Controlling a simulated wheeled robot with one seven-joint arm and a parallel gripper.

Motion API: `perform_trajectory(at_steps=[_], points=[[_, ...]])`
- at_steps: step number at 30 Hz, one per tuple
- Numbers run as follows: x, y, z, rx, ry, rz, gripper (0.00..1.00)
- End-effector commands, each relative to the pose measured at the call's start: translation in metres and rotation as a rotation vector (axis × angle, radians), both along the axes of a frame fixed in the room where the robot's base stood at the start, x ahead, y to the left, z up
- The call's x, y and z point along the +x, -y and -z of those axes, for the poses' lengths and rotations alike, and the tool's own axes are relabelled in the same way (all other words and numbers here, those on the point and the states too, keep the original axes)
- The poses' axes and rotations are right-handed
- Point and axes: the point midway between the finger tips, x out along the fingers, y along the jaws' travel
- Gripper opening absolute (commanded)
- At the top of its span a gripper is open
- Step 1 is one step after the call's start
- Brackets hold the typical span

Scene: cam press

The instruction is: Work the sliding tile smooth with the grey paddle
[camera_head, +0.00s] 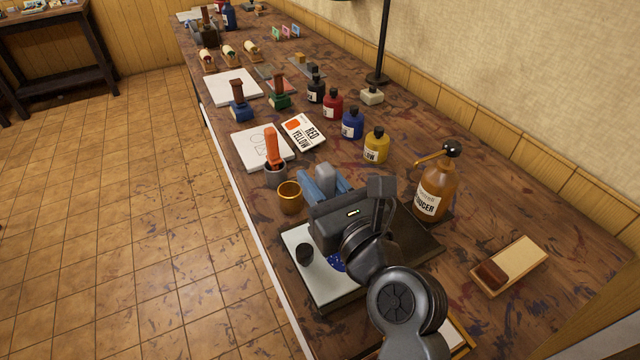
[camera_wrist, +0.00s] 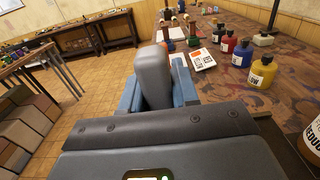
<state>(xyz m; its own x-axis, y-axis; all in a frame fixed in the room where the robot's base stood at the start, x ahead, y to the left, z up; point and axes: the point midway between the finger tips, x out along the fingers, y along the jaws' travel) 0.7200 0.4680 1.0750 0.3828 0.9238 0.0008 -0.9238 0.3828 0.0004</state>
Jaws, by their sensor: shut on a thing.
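My gripper (camera_head: 325,188) is shut on an upright grey, rounded piece (camera_head: 325,176), which looks like the handle of the grey paddle. In the wrist view the same grey piece (camera_wrist: 155,76) stands between the blue fingers. The paddle's lower end is hidden behind the gripper body. Whether the paddle touches the tile cannot be seen.
The amber reducer bottle (camera_head: 436,190) is close right.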

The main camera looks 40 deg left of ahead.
Motion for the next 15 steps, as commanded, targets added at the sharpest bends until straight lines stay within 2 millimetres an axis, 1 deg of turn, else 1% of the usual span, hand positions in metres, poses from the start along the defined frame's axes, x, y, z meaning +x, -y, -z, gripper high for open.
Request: perform_trajectory(at_steps=[8, 11, 15], points=[[0.000, -0.001, 0.004, 0.000, 0.000, 0.000, 0.00], [0.001, -0.003, 0.010, 0.000, -0.001, 0.000, 0.00], [0.003, -0.007, 0.024, -0.001, -0.001, -0.001, 0.00]])
